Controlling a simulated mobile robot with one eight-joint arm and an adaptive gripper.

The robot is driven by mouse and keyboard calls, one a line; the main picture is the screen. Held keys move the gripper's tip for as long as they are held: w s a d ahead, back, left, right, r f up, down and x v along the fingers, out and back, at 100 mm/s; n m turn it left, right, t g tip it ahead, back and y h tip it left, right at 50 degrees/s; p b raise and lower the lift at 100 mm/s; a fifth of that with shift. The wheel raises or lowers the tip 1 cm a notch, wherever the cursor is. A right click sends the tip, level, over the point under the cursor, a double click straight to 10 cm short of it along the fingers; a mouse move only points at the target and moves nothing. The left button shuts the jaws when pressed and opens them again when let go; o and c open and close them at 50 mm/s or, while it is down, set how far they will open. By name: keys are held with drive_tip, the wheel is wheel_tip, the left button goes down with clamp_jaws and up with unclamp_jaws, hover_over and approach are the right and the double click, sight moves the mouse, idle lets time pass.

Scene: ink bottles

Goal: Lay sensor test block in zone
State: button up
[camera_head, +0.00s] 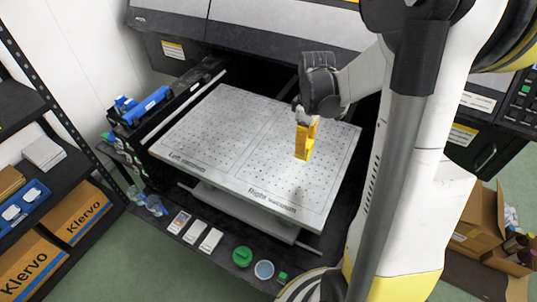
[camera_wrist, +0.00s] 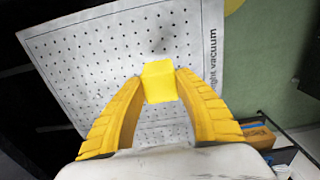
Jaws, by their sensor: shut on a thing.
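The sensor test block is a small yellow block (camera_wrist: 158,82) between my yellow fingertips in the wrist view. My gripper (camera_head: 305,142) is shut on it, with a finger against each side. In the head view the block and fingers share one colour and are hard to tell apart. They are over the "Right vacuum" half (camera_head: 285,185) of the white perforated bed. I cannot tell whether the block touches the bed. The "Left vacuum" half (camera_head: 200,125) is bare. In the wrist view the bed (camera_wrist: 95,55) lies beyond the block.
A dark printer (camera_head: 250,30) stands behind the bed. A dark rail with blue parts (camera_head: 150,103) runs along the left. Cards, a green lid (camera_head: 242,257) and a round container (camera_head: 264,270) lie on the front ledge. Shelving is at left; an open carton (camera_head: 480,220) is at right.

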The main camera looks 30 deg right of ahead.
drive_tip(key=w+a+f+b, duration=0.1)
drive_tip(key=w+a+f, duration=0.1)
drive_tip(key=a, duration=0.1)
drive_tip(key=w+a+f+b, duration=0.1)
drive_tip(key=w+a+f, duration=0.1)
drive_tip(key=a, duration=0.1)
drive_tip(key=w+a+f, duration=0.2)
drive_tip(key=a, duration=0.1)
drive_tip(key=shift+f+b, duration=0.3)
drive_tip(key=shift+b, duration=0.1)
drive_tip(key=shift+f+b, duration=0.7)
drive_tip(key=shift+f, duration=1.25)
drive_tip(key=shift+f, duration=0.2)
drive_tip(key=o, duration=1.2)
drive_tip(key=shift+o, duration=0.2)
drive_tip(key=shift+r, duration=0.1)
